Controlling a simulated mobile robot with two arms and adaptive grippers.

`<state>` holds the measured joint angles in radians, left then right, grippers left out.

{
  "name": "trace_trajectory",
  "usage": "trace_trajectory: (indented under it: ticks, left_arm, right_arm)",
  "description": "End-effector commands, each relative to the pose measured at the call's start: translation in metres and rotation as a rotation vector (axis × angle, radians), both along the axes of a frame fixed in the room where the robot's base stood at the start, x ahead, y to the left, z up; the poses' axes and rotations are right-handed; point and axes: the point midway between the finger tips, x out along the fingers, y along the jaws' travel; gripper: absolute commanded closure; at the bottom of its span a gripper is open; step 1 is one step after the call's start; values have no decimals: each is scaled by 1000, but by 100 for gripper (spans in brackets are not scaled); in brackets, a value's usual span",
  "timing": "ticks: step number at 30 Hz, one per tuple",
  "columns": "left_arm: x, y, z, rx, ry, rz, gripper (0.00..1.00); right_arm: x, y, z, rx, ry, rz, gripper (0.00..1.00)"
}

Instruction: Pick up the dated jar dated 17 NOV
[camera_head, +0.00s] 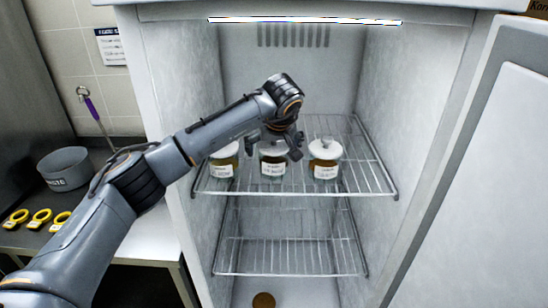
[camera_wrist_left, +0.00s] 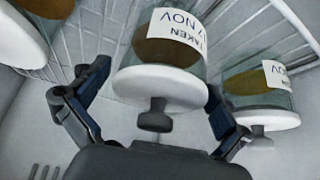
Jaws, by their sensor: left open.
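Three glass jars with white knobbed lids and white labels stand in a row on the upper wire shelf: a left jar (camera_head: 222,168), a middle jar (camera_head: 273,167) and a right jar (camera_head: 325,167). My left gripper (camera_head: 274,147) is open at the middle jar. In the left wrist view the open fingers (camera_wrist_left: 157,85) are on either side of the middle jar (camera_wrist_left: 168,50), whose label shows "7 NOV" and "TAKEN"; any digit before the 7 is unclear. The right jar (camera_wrist_left: 260,95) shows "NOV"; its number is hidden. Contact with the middle jar cannot be told.
The jars stand inside an open fridge with side walls close by and its door (camera_head: 470,190) at the right. A lower wire shelf (camera_head: 290,255) is empty. A round brown item (camera_head: 263,301) lies at the bottom. A counter with a grey pot (camera_head: 65,169) is at the left.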

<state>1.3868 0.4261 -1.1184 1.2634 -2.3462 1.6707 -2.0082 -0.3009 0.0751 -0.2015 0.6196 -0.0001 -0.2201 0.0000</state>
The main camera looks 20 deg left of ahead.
Motion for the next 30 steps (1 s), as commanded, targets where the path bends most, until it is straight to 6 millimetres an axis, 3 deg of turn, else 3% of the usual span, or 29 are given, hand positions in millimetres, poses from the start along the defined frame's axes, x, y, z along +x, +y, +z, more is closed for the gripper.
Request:
trace_trajectory:
  ticks: [4,11,23,30]
  left_arm:
    - [7,2,-12,-2,0,-2,0]
    - [8,3,-14,-1,-1,-2,0]
    - [7,3,-14,-1,-1,-2,77]
    - [8,3,-13,-1,-4,-1,77]
  right_arm:
    - [1,0,7,0,-1,0,60]
    - [1,-2,6,-2,-2,1,60]
    - [2,-6,6,-8,-3,0,60]
    - [2,-6,6,-8,-3,0,60]
